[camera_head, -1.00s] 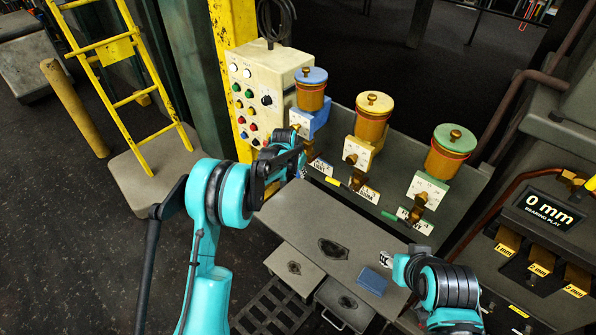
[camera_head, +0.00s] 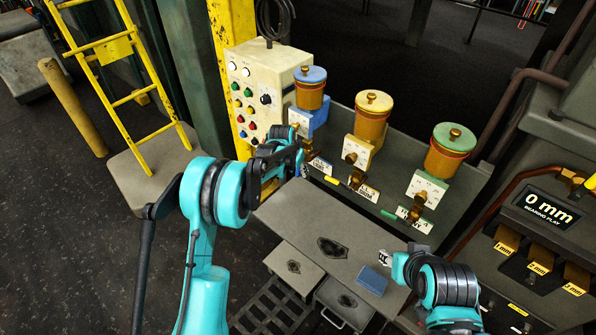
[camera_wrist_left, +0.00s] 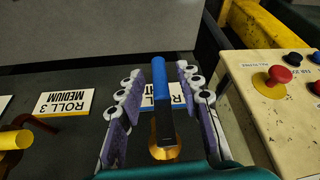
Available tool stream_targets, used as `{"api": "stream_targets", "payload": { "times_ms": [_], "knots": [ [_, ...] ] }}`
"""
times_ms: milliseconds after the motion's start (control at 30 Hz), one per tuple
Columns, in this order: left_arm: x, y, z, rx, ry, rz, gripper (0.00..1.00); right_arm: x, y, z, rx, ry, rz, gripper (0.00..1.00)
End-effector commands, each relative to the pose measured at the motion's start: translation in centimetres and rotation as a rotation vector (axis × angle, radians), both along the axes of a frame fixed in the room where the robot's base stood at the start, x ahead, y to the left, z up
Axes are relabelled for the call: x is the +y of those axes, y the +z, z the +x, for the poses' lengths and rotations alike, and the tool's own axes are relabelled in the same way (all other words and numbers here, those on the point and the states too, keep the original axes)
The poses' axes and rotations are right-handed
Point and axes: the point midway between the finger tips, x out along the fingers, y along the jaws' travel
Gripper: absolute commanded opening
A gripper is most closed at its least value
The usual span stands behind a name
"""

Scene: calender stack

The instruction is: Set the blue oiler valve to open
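The blue oiler (camera_head: 311,93) stands at the left of a row of three oilers, on a blue block above a white plate. Its valve is mostly hidden behind my left gripper (camera_head: 296,165) in the head view. In the left wrist view, the valve handle (camera_wrist_left: 161,95), blue at the tip and black below, rises from a brass base. The purple-padded fingers of my left gripper (camera_wrist_left: 170,68) stand apart on either side of the handle; whether the left finger touches it is unclear. My right gripper (camera_head: 386,258) hangs over the grey bench, its fingers too small to read.
The yellow oiler (camera_head: 373,118) and green oiler (camera_head: 449,152) stand to the right. A control box (camera_head: 268,90) with buttons is close on the left; its red button (camera_wrist_left: 280,74) shows in the wrist view.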

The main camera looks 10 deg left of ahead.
Motion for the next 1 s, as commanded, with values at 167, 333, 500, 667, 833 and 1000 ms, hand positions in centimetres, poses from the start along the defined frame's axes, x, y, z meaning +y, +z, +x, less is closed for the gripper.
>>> {"api": "stream_targets", "payload": {
  "times_ms": [167,333,500,667,833,1000],
  "knots": [
    [0.6,3.6,-1.4,0.000,0.001,0.000,0.35,0.0,0.0,0.0,0.000,0.000,0.000,0.40],
    [1.1,6.9,-2.7,0.000,0.002,-0.001,0.35,0.0,0.0,0.0,0.000,0.000,0.000,0.40],
    [1.4,9.1,-3.5,0.000,0.002,-0.001,0.35,0.0,0.0,0.0,0.000,0.000,0.000,0.40],
    [1.6,9.8,-3.8,0.000,0.002,-0.001,0.35,0.0,0.0,0.0,0.000,0.000,0.000,0.40],
    [1.6,9.9,-3.8,0.000,0.002,-0.001,0.35,0.0,0.0,0.0,0.000,0.000,0.000,0.40],
    [1.5,9.9,-3.8,0.000,0.002,-0.001,0.35,0.0,0.0,0.0,0.000,0.000,0.000,0.40]
  ]
}}
